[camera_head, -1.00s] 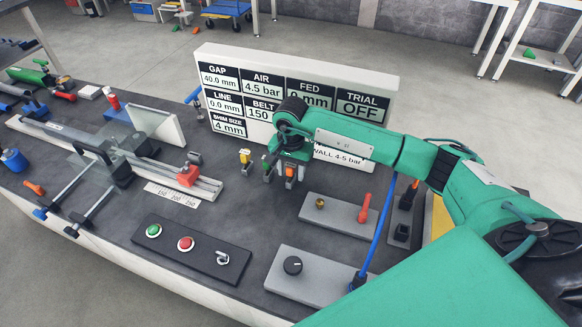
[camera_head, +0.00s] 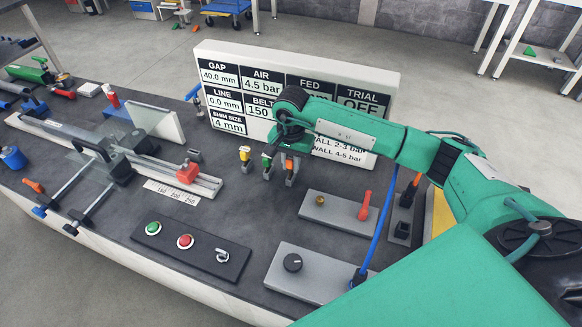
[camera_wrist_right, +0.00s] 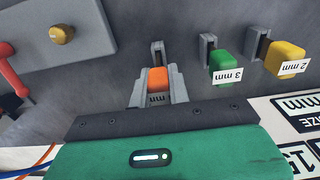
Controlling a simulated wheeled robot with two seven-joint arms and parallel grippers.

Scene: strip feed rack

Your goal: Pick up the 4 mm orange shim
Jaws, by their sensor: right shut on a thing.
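The orange shim (camera_wrist_right: 157,80) is between the fingers of my right gripper (camera_wrist_right: 158,92) in the right wrist view; its label is partly covered. In the head view the orange shim (camera_head: 288,165) is small below my right gripper (camera_head: 287,166), which is shut on it. A grey holder (camera_wrist_right: 157,48) shows just beyond the shim; I cannot tell whether the shim is clear of it. The green 3 mm shim (camera_wrist_right: 225,68) and the yellow 2 mm shim (camera_wrist_right: 285,58) stand in their own holders beside it. My left gripper is not in view.
A white display board (camera_head: 395,90) stands close behind the gripper and reads shim size 4 mm. A grey plate with a red lever (camera_head: 363,205) lies in front to the right. A button panel (camera_head: 190,245) lies nearer. A clamp rail is left.

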